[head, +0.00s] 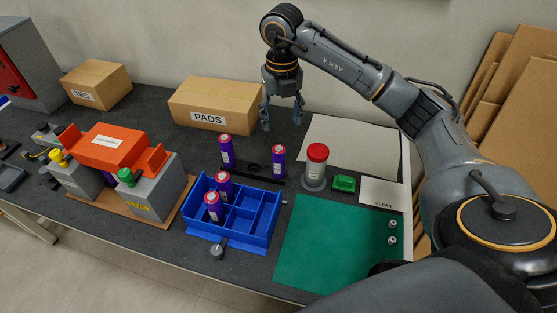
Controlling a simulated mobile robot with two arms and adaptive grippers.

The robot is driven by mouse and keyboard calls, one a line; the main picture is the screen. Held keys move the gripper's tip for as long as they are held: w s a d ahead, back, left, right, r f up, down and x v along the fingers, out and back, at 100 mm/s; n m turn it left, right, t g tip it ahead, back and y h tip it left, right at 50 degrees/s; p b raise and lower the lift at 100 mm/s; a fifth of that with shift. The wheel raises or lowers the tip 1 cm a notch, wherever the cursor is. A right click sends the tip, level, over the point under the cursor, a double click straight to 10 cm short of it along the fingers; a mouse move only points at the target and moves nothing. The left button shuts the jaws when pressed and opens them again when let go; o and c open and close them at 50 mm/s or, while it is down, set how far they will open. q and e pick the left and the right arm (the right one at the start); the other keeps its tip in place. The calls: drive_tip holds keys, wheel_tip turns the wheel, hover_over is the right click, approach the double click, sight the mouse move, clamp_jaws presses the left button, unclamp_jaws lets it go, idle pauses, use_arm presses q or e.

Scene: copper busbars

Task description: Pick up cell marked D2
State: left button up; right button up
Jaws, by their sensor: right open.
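Several purple cells with red tops are in view; their markings are too small to read, so I cannot tell which is D2. One cell (226,151) stands at the left of a dark strip (253,169), and another cell (279,161) stands near its right end. Two more cells, a rear one (223,188) and a front one (212,208), stand in the left part of a blue divided tray (262,240). My right gripper (282,117) is open and empty, pointing down above and behind the right-hand strip cell. My left gripper is out of view.
A red-capped jar (316,170) and a green block (344,184) stand right of the strip. A green mat (335,240) lies at the front right. A PADS box (212,105) stands behind. Grey units with an orange bridge (112,148) are at left.

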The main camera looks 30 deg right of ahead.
sight(279, 148)
wheel_tip(279, 148, down, 7)
drive_tip(key=shift+a+f+p, duration=0.15)
drive_tip(key=shift+f+p, duration=0.05)
drive_tip(key=shift+p, duration=0.2)
drive_tip(key=shift+f, duration=0.5)
drive_tip(key=f, duration=0.1)
drive_tip(key=f+p, duration=0.1)
drive_tip(key=f, duration=0.1)
drive_tip(key=shift+w+f, duration=0.25)
drive_tip(key=shift+f, duration=0.6)
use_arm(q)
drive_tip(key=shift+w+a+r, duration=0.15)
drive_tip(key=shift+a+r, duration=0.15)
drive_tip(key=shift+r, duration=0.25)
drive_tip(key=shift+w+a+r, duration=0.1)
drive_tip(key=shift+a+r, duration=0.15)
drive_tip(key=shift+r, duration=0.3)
use_arm(e)
clamp_jaws()
